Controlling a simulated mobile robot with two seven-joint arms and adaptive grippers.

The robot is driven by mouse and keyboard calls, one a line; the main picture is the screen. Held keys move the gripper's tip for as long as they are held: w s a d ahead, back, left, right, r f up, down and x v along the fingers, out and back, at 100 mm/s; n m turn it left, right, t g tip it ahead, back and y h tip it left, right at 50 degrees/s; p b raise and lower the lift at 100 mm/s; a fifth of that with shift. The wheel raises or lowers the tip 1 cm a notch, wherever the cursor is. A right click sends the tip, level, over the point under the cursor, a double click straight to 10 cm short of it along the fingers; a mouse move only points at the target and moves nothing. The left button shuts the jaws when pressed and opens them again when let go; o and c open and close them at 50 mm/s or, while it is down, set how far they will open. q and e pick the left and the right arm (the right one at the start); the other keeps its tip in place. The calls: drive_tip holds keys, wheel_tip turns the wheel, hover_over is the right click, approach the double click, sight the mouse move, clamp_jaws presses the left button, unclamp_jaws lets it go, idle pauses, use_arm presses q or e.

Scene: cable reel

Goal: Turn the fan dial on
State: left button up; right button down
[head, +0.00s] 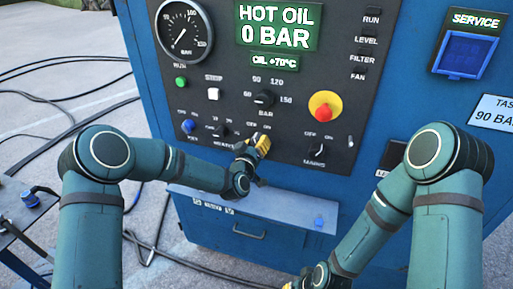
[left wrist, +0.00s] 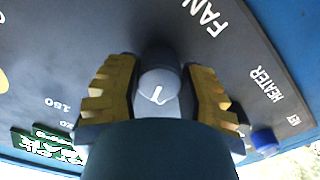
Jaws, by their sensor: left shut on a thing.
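My left gripper (head: 262,143) is at the lower middle of the dark control panel (head: 225,95) in the head view. In the left wrist view, its yellow fingers (left wrist: 160,88) are on both sides of the grey fan dial (left wrist: 158,80), shut on it. The dial has a white pointer mark, and the word FAN is printed beside it. In the head view, the gripper hides most of this dial. My right gripper (head: 292,284) is at the bottom edge, cut off, so its jaws cannot be made out.
A pressure dial (head: 264,98), a red and yellow emergency button (head: 325,105) and the heater dial (head: 219,131) are nearby. A blue knob (head: 188,126) is at the panel's left. A shelf (head: 290,208) sticks out below. Black cables (head: 60,125) lie on the ground left.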

use_arm(q)
drive_tip(key=m+b, duration=0.1)
drive_tip(key=m, duration=0.1)
drive_tip(key=m+b, duration=0.1)
drive_tip(key=b, duration=0.1)
drive_tip(key=shift+d+f+m, duration=0.1)
drive_tip(key=shift+f+m, duration=0.3)
drive_tip(key=shift+m+b, duration=0.9)
drive_tip(key=shift+r+m+b, duration=0.1)
drive_tip(key=shift+m+b, duration=0.25)
drive_tip(key=shift+m, duration=1.45)
drive_tip(key=o, duration=1.2)
drive_tip(key=shift+a, duration=0.2)
drive_tip(key=shift+r, duration=0.1)
